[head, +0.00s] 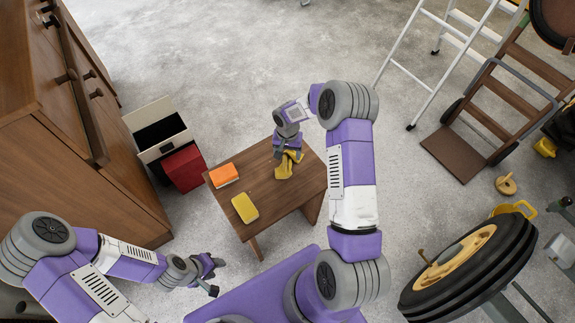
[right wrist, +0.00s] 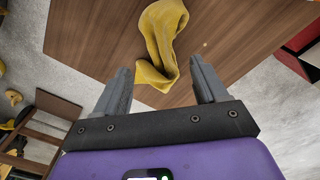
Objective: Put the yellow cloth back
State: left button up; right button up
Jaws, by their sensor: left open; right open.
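A crumpled yellow cloth (head: 284,171) lies on the small wooden table (head: 268,180), near its back right part. My right gripper (head: 288,153) is over the cloth, pointing down. In the right wrist view the cloth (right wrist: 162,40) lies on the brown tabletop, its near end between the fingertips of my open right gripper (right wrist: 160,72). I cannot tell whether the fingers touch it. My left gripper (head: 211,277) is open and empty, low at the front left, apart from the table.
An orange block (head: 224,175) and a flat yellow block (head: 244,208) lie on the table's left side. A red box (head: 184,168) and an open cream box (head: 153,128) stand left of it, by a wooden cabinet (head: 75,170). A ladder (head: 432,62), hand truck (head: 485,125) and wheel (head: 470,265) are right.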

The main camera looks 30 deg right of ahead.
notch_tip(320, 180, up, 8)
jog(key=p, duration=0.2)
jog(key=shift+f, duration=0.2)
dwell(0.4)
jog(key=s+a+f+n+y, duration=0.1)
jog(key=s+a+f, duration=0.1)
jog(key=s+a, duration=0.1)
jog(key=s+a+f+n+y+p, duration=0.1)
jog(key=s+a+f, duration=0.1)
jog(key=a, duration=0.3)
jog(key=s+a+f+n+y+p, duration=0.1)
jog(key=s+a+f, duration=0.2)
jog(key=s+a, duration=0.1)
jog(key=shift+s+a, duration=0.15)
jog(key=shift+a, duration=0.45)
jog(key=shift+n+y, duration=0.5)
jog(key=shift+y, duration=0.1)
jog(key=s+a, duration=0.1)
jog(key=s, duration=0.1)
jog(key=s+a, duration=0.2)
jog(key=s, duration=0.1)
jog(key=s+a+f+p, duration=0.1)
jog(key=s+a, duration=0.1)
jog(key=shift+s+f, duration=0.1)
jog(key=shift+s, duration=0.05)
jog(key=s+a+n, duration=0.1)
jog(key=s, duration=0.5)
jog(key=shift+a+t, duration=0.3)
jog(key=shift+a, duration=0.1)
